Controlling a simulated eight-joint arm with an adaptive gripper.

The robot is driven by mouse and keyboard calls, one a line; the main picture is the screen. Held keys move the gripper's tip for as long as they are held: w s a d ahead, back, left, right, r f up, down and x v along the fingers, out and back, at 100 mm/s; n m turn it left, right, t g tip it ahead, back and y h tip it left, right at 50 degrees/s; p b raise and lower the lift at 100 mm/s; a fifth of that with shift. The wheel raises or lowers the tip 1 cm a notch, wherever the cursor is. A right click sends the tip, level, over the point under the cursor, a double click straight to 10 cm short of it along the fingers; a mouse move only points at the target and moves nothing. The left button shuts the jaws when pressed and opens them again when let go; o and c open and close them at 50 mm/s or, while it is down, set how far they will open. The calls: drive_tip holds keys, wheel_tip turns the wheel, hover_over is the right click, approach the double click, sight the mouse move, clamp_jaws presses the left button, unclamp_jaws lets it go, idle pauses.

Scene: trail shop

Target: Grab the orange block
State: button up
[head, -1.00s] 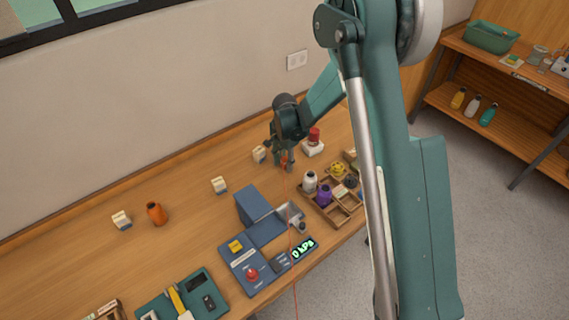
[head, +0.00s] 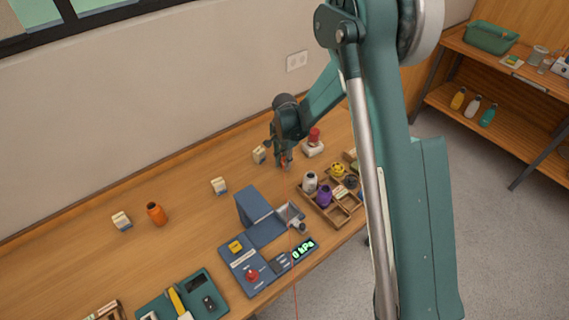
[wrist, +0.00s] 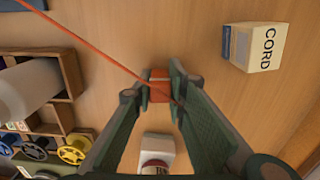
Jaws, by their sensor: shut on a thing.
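The orange block (wrist: 160,86) is a small piece between my fingertips in the wrist view, with a finger against each side. In the head view only a small bit of orange (head: 284,164) shows at the fingertips. My gripper (head: 285,160) is shut on it, low over the wooden bench, left of a white holder with a red top. The block's sides are mostly hidden by the fingers. A thin orange line (wrist: 98,52) crosses the wrist view from the upper left to the fingers.
A cream block marked CORD (wrist: 262,47) stands near my gripper. The white holder with the red top (head: 313,144) is close on its right. A wooden tray (head: 339,217) with spools and jars and a blue device (head: 252,281) are nearer the front edge.

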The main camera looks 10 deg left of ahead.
sight(284, 159)
drive_tip(key=shift+r, duration=4.95)
